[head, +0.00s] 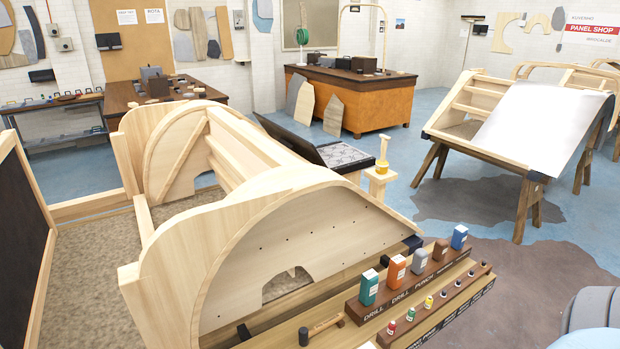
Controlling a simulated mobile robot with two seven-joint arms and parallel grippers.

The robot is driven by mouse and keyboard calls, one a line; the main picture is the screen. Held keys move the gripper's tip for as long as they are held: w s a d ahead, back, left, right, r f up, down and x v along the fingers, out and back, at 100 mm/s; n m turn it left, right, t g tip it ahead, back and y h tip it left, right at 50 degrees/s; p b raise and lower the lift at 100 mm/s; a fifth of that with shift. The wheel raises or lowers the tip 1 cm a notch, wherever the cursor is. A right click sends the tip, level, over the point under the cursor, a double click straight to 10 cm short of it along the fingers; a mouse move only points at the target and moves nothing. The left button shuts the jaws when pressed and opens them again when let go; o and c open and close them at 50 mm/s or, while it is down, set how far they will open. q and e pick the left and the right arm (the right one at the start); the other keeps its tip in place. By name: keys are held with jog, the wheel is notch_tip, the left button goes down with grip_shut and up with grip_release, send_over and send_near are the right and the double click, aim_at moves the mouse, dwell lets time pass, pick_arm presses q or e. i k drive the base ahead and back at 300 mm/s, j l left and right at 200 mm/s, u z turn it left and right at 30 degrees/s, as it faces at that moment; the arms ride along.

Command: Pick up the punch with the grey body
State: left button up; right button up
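A stepped wooden rack (372,311) stands at the lower right of the head view. Its upper dark step holds a row of upright blocks with pale labels. The grey-bodied one (420,261), which looks like the punch, stands mid-row above the printed word PUNCH. An orange block (397,272) is to its left and a brown block (440,250) to its right. A teal block (369,288) and a blue block (460,237) stand at the row's ends.
Several small coloured pieces (411,314) line the rack's lower step. A mallet-like tool (326,325) lies left of the rack. A large wooden bodyframe (300,235) rises behind it. Floor right of the rack is open.

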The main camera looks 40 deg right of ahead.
aim_at(420, 257)
jog(key=z, duration=2)
jog(key=u, duration=2.35)
jog(key=z, duration=2.25)
